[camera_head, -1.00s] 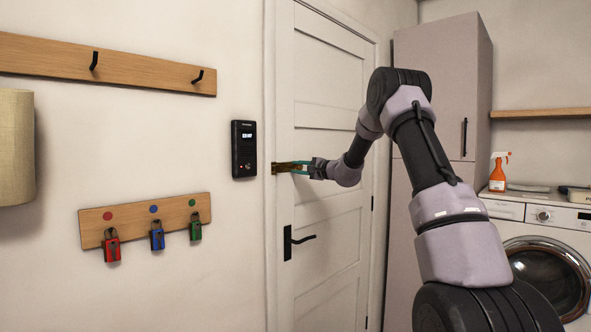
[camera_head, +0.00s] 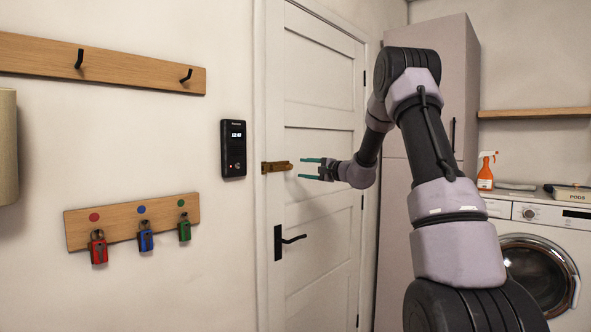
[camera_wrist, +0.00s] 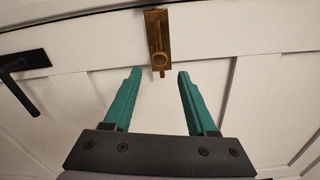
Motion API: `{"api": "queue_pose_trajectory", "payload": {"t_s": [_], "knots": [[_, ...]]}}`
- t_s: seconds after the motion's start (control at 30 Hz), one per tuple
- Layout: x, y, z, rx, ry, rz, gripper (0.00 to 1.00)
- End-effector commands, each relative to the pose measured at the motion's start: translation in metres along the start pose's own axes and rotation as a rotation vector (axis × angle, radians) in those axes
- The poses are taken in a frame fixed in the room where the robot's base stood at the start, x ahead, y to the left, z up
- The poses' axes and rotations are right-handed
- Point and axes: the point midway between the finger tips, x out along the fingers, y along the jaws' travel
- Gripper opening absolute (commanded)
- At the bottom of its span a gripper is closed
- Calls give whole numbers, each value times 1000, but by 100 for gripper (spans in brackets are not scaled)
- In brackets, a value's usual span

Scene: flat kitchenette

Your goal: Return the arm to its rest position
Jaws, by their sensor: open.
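My gripper (camera_head: 312,169) has teal fingers and is open and empty. It is just right of the brass bolt (camera_head: 277,166) on the white door (camera_head: 318,92), apart from it. In the wrist view my gripper (camera_wrist: 157,88) shows both fingers spread, with the brass bolt (camera_wrist: 156,40) beyond the gap between their tips. My arm reaches up from the lower right and bends down to the gripper in front of the door.
A black door handle (camera_head: 288,240) sits below the bolt. A black keypad (camera_head: 233,148) and a key board (camera_head: 128,224) with red, blue and green padlocks are on the left wall. A tall cabinet (camera_head: 462,60) and a washing machine (camera_head: 540,262) stand at the right.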

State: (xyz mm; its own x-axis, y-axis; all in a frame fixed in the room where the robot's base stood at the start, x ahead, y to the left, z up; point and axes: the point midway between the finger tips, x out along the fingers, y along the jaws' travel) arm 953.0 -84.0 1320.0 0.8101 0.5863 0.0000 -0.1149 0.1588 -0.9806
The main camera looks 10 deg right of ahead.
Motion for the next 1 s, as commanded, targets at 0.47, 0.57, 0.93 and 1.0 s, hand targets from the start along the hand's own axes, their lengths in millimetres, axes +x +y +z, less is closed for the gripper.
{"api": "queue_pose_trajectory", "payload": {"t_s": [0.47,0.57,0.93,1.0], "knots": [[-24,0,0,-1,0,0,57],[-24,-1,2,-3,-3,3,57],[-80,-18,161,-159,-224,309,57],[-105,-14,196,-211,-257,401,57]]}}
